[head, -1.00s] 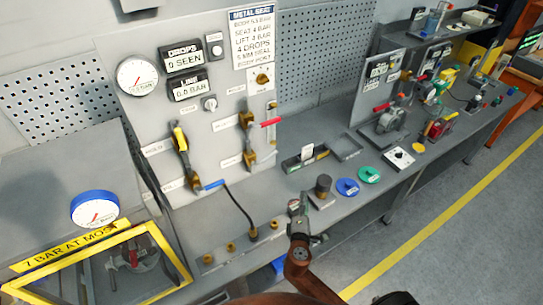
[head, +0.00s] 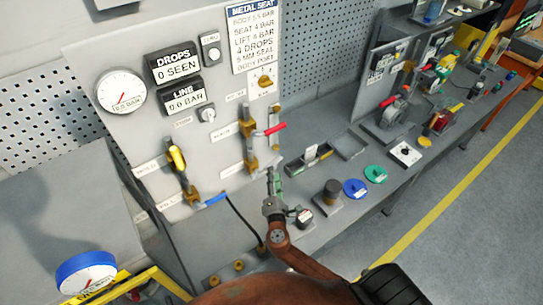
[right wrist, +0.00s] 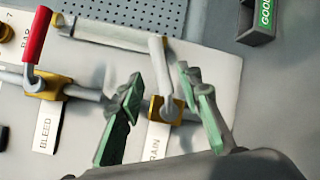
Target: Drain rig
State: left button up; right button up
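The drain valve shows in the right wrist view, with a pale upright lever (right wrist: 160,72) on a brass body (right wrist: 165,108) beside a partly covered label ending in "RAIN". My right gripper (right wrist: 156,85) is open, its green fingertips on either side of that lever, with visible gaps. In the head view my right gripper (head: 274,182) is in front of the panel's lower right. A bleed valve with a red lever (right wrist: 37,35) stands left of the drain valve; its red lever also shows in the head view (head: 275,128). The line display (head: 187,103) appears to read 0.0 bar. My left gripper is out of view.
The upright panel (head: 130,150) also carries a yellow-handled valve (head: 178,158), a blue lever (head: 210,199) and a round gauge (head: 121,91). Blue (head: 355,188) and green (head: 375,174) discs and a dark cylinder (head: 333,192) occupy the bench on the right.

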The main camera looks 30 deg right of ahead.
aim_at(275, 162)
jog(key=x, duration=0.3)
jog(key=p+x, duration=0.1)
jog(key=shift+w+d+r, duration=0.1)
jog(key=shift+d+r, duration=0.2)
jog(key=shift+d, duration=0.2)
jog(key=shift+x, duration=1.05)
jog(key=shift+w+d+f+p, duration=0.1)
jog(key=shift+w+f+p, duration=0.05)
jog(key=shift+w+p, duration=0.15)
jog(key=shift+s, duration=0.1)
jog(key=c, duration=0.7)
grip_shut()
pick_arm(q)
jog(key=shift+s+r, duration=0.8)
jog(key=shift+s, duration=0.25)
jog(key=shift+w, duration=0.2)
